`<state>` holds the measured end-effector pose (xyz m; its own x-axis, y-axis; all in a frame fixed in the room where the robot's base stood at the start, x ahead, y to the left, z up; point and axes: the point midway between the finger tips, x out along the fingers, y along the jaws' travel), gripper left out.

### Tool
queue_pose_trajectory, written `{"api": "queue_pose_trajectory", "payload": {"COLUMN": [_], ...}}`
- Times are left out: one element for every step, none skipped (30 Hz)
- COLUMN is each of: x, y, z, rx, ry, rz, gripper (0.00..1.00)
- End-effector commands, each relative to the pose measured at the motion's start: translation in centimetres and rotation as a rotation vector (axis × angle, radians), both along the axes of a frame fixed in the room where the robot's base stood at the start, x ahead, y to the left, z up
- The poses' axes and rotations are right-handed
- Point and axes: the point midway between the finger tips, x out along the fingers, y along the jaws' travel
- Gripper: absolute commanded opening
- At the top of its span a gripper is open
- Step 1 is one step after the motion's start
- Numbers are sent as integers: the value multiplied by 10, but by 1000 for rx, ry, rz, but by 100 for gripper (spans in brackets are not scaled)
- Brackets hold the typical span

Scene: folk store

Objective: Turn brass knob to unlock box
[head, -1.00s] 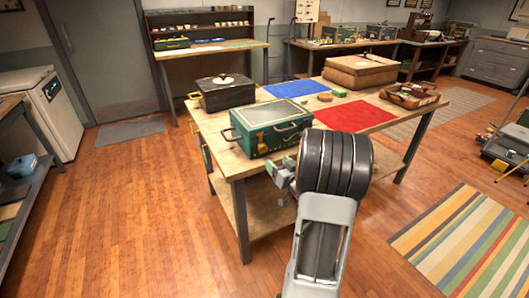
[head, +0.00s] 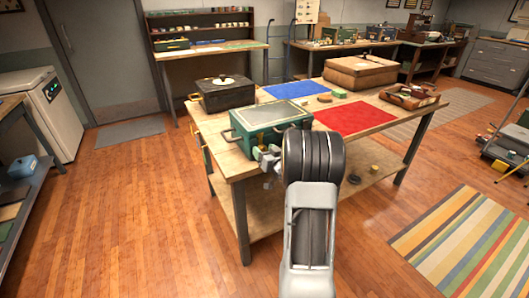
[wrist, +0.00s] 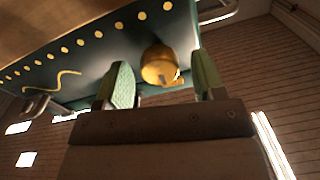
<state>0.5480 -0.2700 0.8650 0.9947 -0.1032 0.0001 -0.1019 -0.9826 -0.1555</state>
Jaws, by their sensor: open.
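The green box (head: 240,134) with a pale lid panel sits at the near left part of the wooden table in the head view. In the wrist view its dark green front (wrist: 115,55) has gold studs and a curled gold ornament. The round brass knob (wrist: 159,66) on that front shows between my gripper's two green fingers. My gripper (wrist: 160,88) is open, with one finger on each side of the knob and apparent gaps to both. In the head view my gripper (head: 266,158) is at the box's front, partly hidden by my arm, which also hides the knob.
A black box (head: 228,94) stands behind the green box. A blue mat (head: 290,88), a red mat (head: 352,117), a brown box (head: 360,69) and a small wooden tray (head: 408,96) share the table. Floor is free at the left and front.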

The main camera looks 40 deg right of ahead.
Motion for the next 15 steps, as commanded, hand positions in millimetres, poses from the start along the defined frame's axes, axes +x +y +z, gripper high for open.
{"api": "queue_pose_trajectory", "payload": {"x": [0, 0, 0, 0, 0, 0, 0, 0, 0, 0, 0, 0, 0, 0, 0], "y": [0, 0, 0, 0, 0, 0, 0, 0, 0, 0, 0, 0, 0, 0, 0], "z": [0, 0, 0, 0, 0, 0, 0, 0, 0, 0, 0, 0, 0, 0, 0], "rx": [0, 0, 0, 0, 0, 0, 0, 0, 0, 0, 0, 0, 0, 0, 0], "ry": [0, 0, 0, 0, 0, 0, 0, 0, 0, 0, 0, 0, 0, 0, 0], "rz": [0, 0, 0, 0, 0, 0, 0, 0, 0, 0, 0, 0, 0, 0, 0], "gripper": [61, 58, 55, 52, 49, 45, 42, 39, 35, 33, 30, 26, 23, 20, 16]}}
